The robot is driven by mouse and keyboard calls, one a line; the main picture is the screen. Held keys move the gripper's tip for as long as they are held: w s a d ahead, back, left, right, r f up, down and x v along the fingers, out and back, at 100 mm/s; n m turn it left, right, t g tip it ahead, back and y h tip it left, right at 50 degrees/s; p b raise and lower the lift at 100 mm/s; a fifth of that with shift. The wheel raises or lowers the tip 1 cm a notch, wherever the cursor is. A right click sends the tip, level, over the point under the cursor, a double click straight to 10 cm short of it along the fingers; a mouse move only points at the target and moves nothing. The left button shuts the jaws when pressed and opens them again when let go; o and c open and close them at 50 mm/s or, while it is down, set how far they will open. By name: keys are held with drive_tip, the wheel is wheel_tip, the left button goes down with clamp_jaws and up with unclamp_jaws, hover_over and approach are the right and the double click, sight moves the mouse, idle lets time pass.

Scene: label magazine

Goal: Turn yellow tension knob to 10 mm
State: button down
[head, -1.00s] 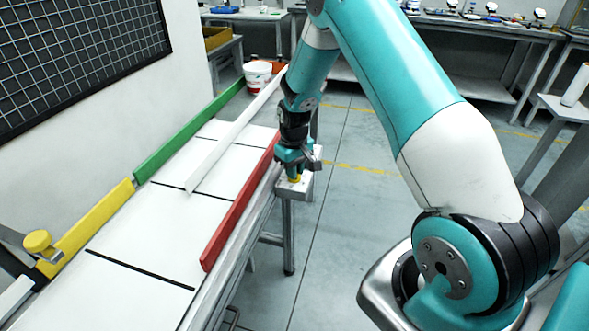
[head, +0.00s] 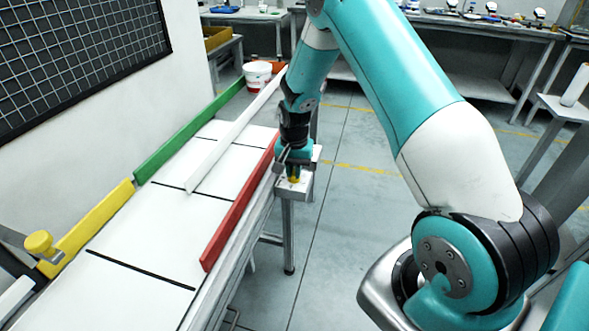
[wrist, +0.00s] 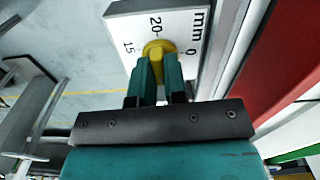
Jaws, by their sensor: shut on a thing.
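The yellow tension knob (head: 293,180) sits on a grey block beside the far end of the red guide rail. The wrist view shows the yellow knob (wrist: 158,47) on a white dial plate (wrist: 130,22) marked mm, with 0, 15 and 20 readable. My gripper (head: 293,170) points down over it. In the wrist view the two teal fingers of my gripper (wrist: 157,70) are shut on the knob, one on each side. The near part of the dial is hidden behind the fingers, and I cannot make out a 10 mark or a pointer.
The red rail (head: 238,212) runs along the right edge of the white bed (head: 140,245). A second yellow knob (head: 38,242) stands by the yellow rail (head: 95,226) at the left. Open floor lies right of the block.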

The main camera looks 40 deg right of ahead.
drive_tip(key=m, duration=0.4)
drive_tip(key=shift+w+m, duration=0.1)
drive_tip(key=shift+m, duration=2.2)
drive_tip(key=c, duration=1.2)
unclamp_jaws()
drive_tip(key=shift+o, duration=0.2)
wheel_tip(320, 180, up, 18)
drive_tip(key=shift+f+b, duration=0.25)
drive_tip(key=shift+b, duration=0.15)
